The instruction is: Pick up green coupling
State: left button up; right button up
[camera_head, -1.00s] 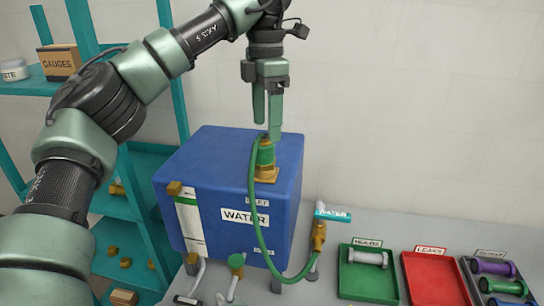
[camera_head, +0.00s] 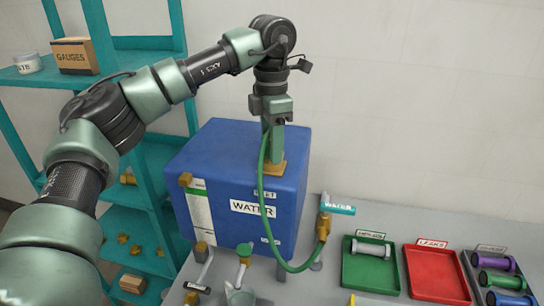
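The green coupling is at the end of the green hose (camera_head: 262,190), over the brass inlet fitting (camera_head: 272,170) on top of the blue WATER tank (camera_head: 215,155). In the head view the coupling is now hidden behind the fingers of my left gripper (camera_head: 273,156). That gripper points straight down, its fingertips level with the coupling just above the brass base. The frames do not show whether the fingers are closed on it. My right gripper is not in view.
A brass valve (camera_head: 323,225) with a WATER-labelled handle stands right of the tank. A green tray (camera_head: 370,275) with a grey spool, a red LEAKS tray (camera_head: 435,275) and a tray of coloured spools lie further right. Teal shelves (camera_head: 150,195) stand left.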

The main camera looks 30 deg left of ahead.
pick_arm(q)
jog(key=c, duration=0.5)
grip_shut()
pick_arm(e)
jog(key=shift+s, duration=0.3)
pick_arm(q)
jog(key=shift+r, duration=0.1)
